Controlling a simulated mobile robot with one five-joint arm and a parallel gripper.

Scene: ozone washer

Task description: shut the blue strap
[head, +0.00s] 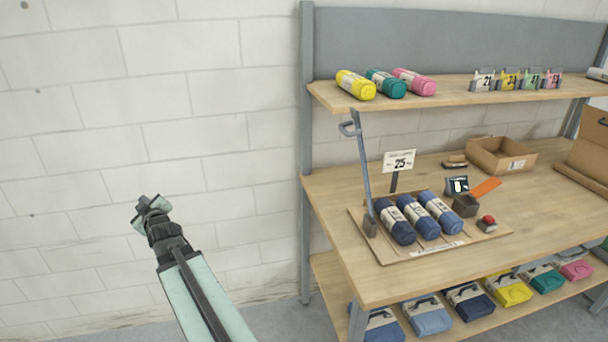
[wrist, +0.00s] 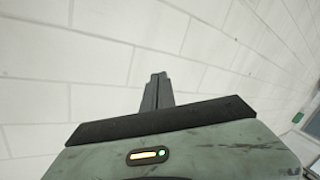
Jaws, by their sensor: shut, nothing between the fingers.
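My gripper (head: 148,208) is raised in front of the white block wall, left of the bench and well apart from it. In the wrist view its fingers (wrist: 157,85) are together and empty. Three dark blue rolls (head: 417,217) with pale label bands lie side by side on a wooden board (head: 385,255) on the bench top. I cannot tell a separate blue strap on them. Folded blue packs with dark handles lie on the lower shelf: a lighter one (head: 428,317) and a darker one (head: 470,304). Whether any strap is open or shut is too small to tell.
The bench (head: 345,245) has a grey post (head: 306,160) at its left edge. A thin grey upright rod (head: 362,165) and a "25" sign (head: 399,161) stand by the rolls. A small dark box (head: 465,206) and open carton (head: 502,156) lie right. Space left of the bench is clear.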

